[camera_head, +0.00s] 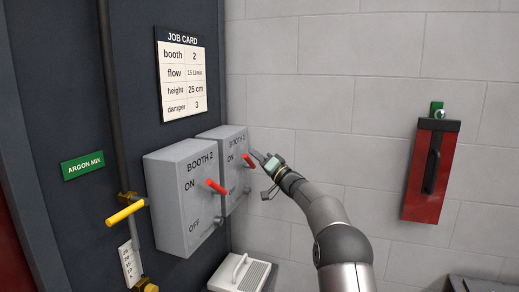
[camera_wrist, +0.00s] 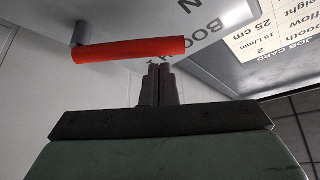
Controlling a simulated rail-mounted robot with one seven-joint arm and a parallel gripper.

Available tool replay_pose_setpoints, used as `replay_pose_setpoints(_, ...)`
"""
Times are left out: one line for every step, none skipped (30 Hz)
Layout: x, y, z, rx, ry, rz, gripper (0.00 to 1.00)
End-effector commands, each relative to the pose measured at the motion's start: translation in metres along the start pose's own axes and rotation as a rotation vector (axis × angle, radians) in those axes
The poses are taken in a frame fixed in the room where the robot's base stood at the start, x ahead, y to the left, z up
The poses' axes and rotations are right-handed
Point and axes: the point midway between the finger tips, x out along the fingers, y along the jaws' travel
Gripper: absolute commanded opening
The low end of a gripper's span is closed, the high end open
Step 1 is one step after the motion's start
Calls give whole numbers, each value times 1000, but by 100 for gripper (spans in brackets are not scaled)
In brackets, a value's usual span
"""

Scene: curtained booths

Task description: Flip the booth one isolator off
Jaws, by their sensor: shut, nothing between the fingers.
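Two grey isolator boxes are mounted on the dark panel in the head view. The near box (camera_head: 172,215) reads BOOTH 2; its red lever (camera_head: 215,187) is level with ON. The far box (camera_head: 232,137) also carries a BOOTH label, its number too small to read surely. Its red lever (camera_head: 247,160) is near ON. My gripper (camera_head: 260,157) is at the far box, close to that lever's right side. In the wrist view, my shut fingers (camera_wrist: 160,70) are empty, just beside the red lever (camera_wrist: 130,49). I cannot tell whether they touch it.
A job card (camera_head: 181,75) hangs above the boxes. A yellow-handled valve (camera_head: 126,212) on a pipe is at left. A red box with a black handle (camera_head: 431,170) is on the right wall. A pale ridged unit (camera_head: 240,273) sits below. The wall between is clear.

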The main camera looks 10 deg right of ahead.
Motion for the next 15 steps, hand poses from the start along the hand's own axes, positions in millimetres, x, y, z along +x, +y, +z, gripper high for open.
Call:
replay_pose_setpoints(-1,-1,2,0,0,0,0)
replay_pose_setpoints(-1,-1,4,0,0,0,0)
replay_pose_setpoints(-2,-1,5,0,1,0,0)
replay_pose_setpoints(-2,-1,6,0,1,0,0)
replay_pose_setpoints(-3,-1,6,0,1,0,0)
replay_pose_setpoints(-3,0,7,0,1,0,0)
replay_pose_setpoints(-3,0,7,-1,1,0,0)
replay_pose_setpoints(-3,0,7,-1,1,0,0)
replay_pose_setpoints(-3,0,7,-1,1,0,0)
replay_pose_setpoints(-3,0,7,-1,1,0,0)
replay_pose_setpoints(-3,0,7,-1,1,0,0)
replay_pose_setpoints(-3,0,7,-1,1,0,0)
replay_pose_setpoints(-3,0,7,-1,1,0,0)
replay_pose_setpoints(-3,0,7,-1,1,0,0)
replay_pose_setpoints(-3,0,7,-2,1,-1,0)
